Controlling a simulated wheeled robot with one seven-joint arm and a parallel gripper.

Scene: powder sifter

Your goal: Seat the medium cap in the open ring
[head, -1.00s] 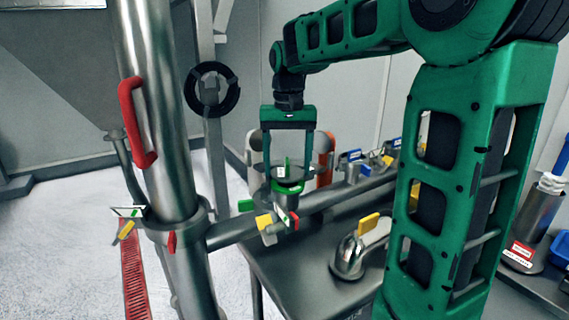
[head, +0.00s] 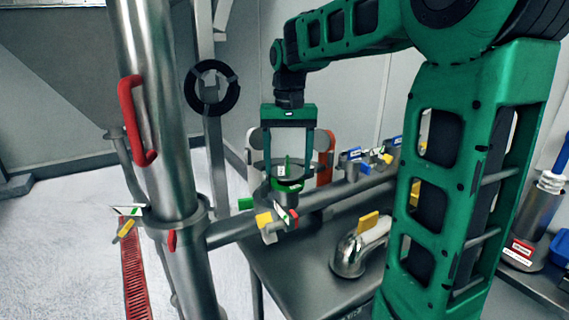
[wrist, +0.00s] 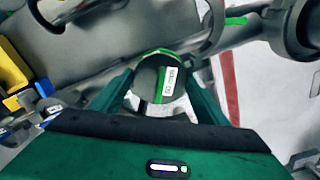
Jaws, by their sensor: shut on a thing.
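My gripper (head: 288,176) points down over the horizontal steel pipe, with its fingers on either side of a round grey cap. The cap (wrist: 150,78) has a green handle across its top, a green edge and a white label. It also shows between the fingers in the head view (head: 283,168). A green band (head: 288,187) shows just below it, at the top of a short upright steel port (head: 283,200). I cannot tell whether this band belongs to the cap or the port, or whether the cap touches the ring. The open ring cannot be clearly made out under the cap.
A steel pipe (head: 330,200) runs from the upright column (head: 160,120), with small coloured tags around the port. A steel elbow with a yellow handle (head: 369,221) rests on the grey table (head: 310,262). Blue- and yellow-handled parts (head: 355,154) stand behind.

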